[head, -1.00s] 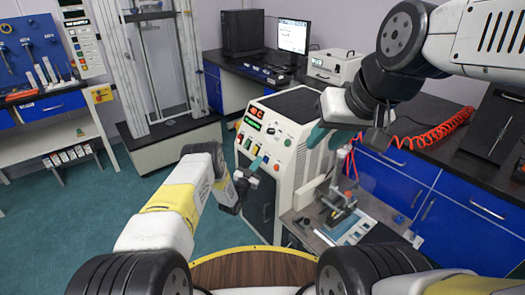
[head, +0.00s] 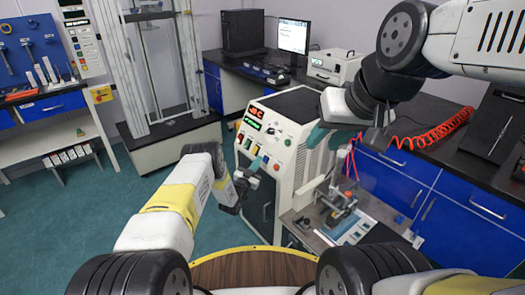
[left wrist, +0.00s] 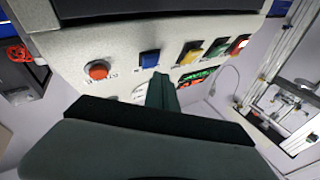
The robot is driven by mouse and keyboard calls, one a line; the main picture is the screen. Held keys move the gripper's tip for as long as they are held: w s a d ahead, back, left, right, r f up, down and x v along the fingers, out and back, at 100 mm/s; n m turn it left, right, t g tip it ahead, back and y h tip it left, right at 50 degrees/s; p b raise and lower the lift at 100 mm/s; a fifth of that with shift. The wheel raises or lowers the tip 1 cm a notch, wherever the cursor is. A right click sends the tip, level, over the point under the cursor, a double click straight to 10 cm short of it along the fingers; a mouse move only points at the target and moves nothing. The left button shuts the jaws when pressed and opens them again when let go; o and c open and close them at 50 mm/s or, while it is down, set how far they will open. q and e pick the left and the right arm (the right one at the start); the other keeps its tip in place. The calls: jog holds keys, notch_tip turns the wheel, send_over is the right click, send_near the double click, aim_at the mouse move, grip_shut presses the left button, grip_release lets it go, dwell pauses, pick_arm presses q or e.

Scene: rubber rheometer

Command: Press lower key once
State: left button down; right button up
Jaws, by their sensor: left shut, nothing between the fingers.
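The rheometer (head: 300,112) is a cream cabinet with a front panel of lit displays and coloured keys. In the left wrist view, a row holds a round red button (left wrist: 98,70), a blue key (left wrist: 150,58), a yellow key (left wrist: 190,52), a green key (left wrist: 216,48) and a red key (left wrist: 240,43). The labels are too small to tell which is the lower key. My left gripper (head: 256,163) is shut and empty, its teal tips at the panel. In the left wrist view the tips (left wrist: 160,90) overlap the panel just below the blue key; contact cannot be told. My right gripper (head: 328,138) is open beside the cabinet's right side.
A small bench press (head: 340,203) stands on a low table right of the rheometer. A red coiled hose (head: 440,132) lies on the dark counter behind. A tall test frame (head: 150,75) stands at the left. The teal floor (head: 60,235) at left is clear.

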pick_arm(q)
jog(key=shift+w+d, duration=0.1)
jog(key=shift+d, duration=0.05)
dwell(0.5)
jog(key=shift+w+d+f, duration=0.1)
jog(key=shift+d+f, duration=0.05)
jog(key=shift+w+d+f, duration=0.2)
jog(key=shift+w+d, duration=0.05)
jog(key=shift+d, duration=0.05)
dwell(0.8)
dwell(0.3)
jog(key=shift+s+a+r, duration=0.4)
jog(key=shift+s+a, duration=0.05)
jog(key=shift+a, duration=0.15)
jog(key=shift+s+a+r, duration=0.6)
jog(key=shift+s+a, duration=0.05)
jog(key=shift+a, duration=0.25)
jog(key=shift+s+a+r, duration=0.55)
jog(key=shift+s+a, duration=0.1)
jog(key=shift+a, duration=0.25)
